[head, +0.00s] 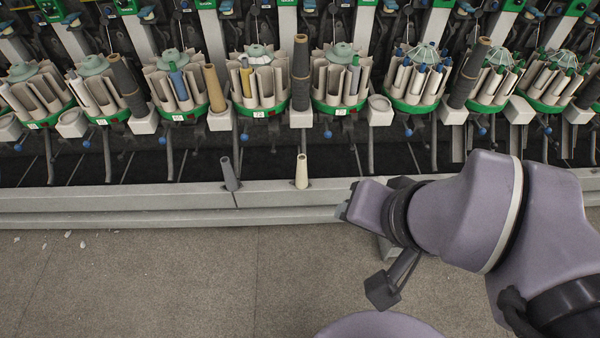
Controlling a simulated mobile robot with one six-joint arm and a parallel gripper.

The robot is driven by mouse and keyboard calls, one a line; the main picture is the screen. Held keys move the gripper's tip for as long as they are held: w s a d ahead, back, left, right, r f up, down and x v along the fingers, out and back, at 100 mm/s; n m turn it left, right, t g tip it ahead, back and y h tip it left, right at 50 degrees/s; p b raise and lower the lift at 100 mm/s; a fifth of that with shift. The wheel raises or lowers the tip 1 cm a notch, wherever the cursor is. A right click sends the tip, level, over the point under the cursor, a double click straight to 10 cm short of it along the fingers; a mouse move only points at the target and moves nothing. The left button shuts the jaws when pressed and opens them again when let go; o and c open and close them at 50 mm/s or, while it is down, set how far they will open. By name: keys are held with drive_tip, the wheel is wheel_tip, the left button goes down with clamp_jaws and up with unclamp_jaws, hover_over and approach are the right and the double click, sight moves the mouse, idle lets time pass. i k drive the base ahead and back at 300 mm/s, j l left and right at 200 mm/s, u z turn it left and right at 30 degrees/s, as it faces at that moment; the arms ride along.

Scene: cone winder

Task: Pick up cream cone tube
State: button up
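The cream cone tube (301,172) stands upright, narrow end up, on the grey ledge (130,201) along the front of the machine. My arm reaches in from the right, and my gripper (346,205) is at its left end. It is to the right of the cream tube and apart from it, with clear space between them. The fingers are small and dark here, and I cannot see whether they are open or shut. Nothing held shows at the gripper.
A dark grey cone tube (229,174) stands on the ledge left of the cream one. Behind are round green-based magazines (259,112) of tubes, with tall brown (214,88) and dark (300,75) tubes between them. The floor (150,280) in front is clear except for small white scraps.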

sight(301, 175)
drive_tip(key=i+j+z, duration=0.15)
drive_tip(key=i+j, duration=0.2)
drive_tip(key=i+j+z, duration=0.1)
drive_tip(key=i+j, duration=0.2)
drive_tip(key=i+j+z, duration=0.15)
drive_tip(key=i+j, duration=0.15)
drive_tip(key=j, duration=0.2)
drive_tip(key=i+j+z, duration=0.15)
drive_tip(key=i+j, duration=0.15)
drive_tip(key=j, duration=0.15)
drive_tip(key=i+j+z, duration=0.1)
drive_tip(key=i+j, duration=0.15)
drive_tip(key=j, duration=0.25)
